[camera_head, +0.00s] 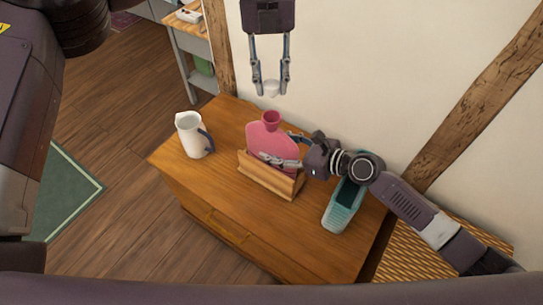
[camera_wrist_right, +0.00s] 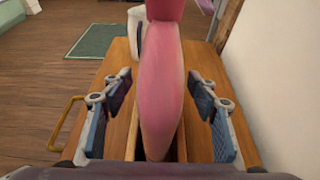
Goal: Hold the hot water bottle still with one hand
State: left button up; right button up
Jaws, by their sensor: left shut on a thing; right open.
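The pink hot water bottle (camera_head: 262,143) stands upright in a wooden holder (camera_head: 268,178) on the dresser, its funnel neck at the top. In the right wrist view the bottle (camera_wrist_right: 163,85) rises edge-on through the middle. My right gripper (camera_wrist_right: 163,110) is open, with one finger on each side of the bottle and a gap on both sides. In the head view this gripper (camera_head: 284,150) reaches the bottle from the right. My left gripper (camera_head: 271,86) is above the bottle's neck, shut on a small white piece, perhaps a stopper.
A white jug (camera_head: 190,138) with a dark handle stands on the dresser (camera_head: 228,200), left of the holder. A teal object (camera_head: 342,208) lies to the right, partly behind my right arm. A wall with timber beams borders the back.

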jog(key=shift+x, duration=1.25)
jog(key=shift+c, duration=0.2)
grip_shut()
